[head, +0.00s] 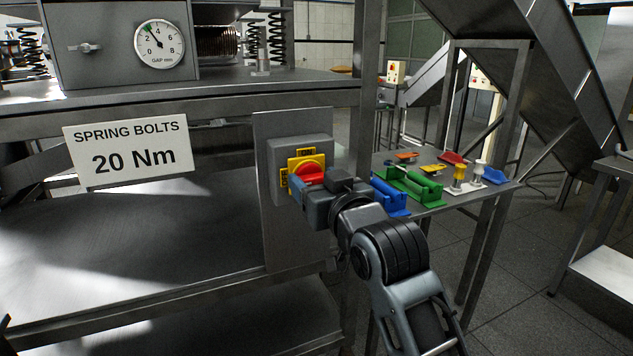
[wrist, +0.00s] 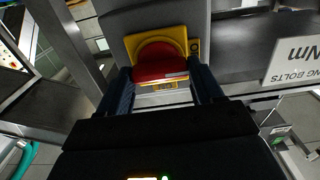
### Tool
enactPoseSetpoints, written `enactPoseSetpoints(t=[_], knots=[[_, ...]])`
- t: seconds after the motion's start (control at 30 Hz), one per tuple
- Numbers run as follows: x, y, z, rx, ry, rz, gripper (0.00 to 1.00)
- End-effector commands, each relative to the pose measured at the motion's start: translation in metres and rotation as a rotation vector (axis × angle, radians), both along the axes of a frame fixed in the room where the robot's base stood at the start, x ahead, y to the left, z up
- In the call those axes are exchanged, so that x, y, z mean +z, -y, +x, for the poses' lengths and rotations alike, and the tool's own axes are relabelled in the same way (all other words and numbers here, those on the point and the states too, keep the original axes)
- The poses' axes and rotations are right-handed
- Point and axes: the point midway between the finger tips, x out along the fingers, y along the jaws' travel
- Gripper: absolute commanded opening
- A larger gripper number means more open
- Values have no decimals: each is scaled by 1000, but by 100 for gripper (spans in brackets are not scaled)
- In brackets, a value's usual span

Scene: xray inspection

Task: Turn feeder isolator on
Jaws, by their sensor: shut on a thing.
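The feeder isolator (head: 276,167) is a grey box on an upright metal plate, with a yellow face and a red rotary knob (head: 310,170). In the wrist view the red knob (wrist: 158,64) sits between the two fingers, against the yellow plate (wrist: 156,44). My gripper (head: 301,184) is at the front of the isolator. It also shows in the wrist view (wrist: 163,88), shut on the red knob. My wrist and fingers hide the lower right of the isolator in the head view.
A small table (head: 440,200) to the right holds blue, green, yellow and red parts. A sign (head: 130,150) reading "SPRING BOLTS 20 Nm" hangs at the left, below a dial gauge (head: 159,45). A metal shelf (head: 130,240) lies left of the isolator. Open floor shows at the lower right.

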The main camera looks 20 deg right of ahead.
Motion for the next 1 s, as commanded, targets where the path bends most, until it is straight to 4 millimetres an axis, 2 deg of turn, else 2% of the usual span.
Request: enactPoseSetpoints(t=[0.03,0.2,0.57,1.0], knots=[[0,0,0,0,0,0,49],[0,0,0,0,0,0,36],[1,0,0,1,-1,72,36],[1,1,0,1,-1,432,36]])
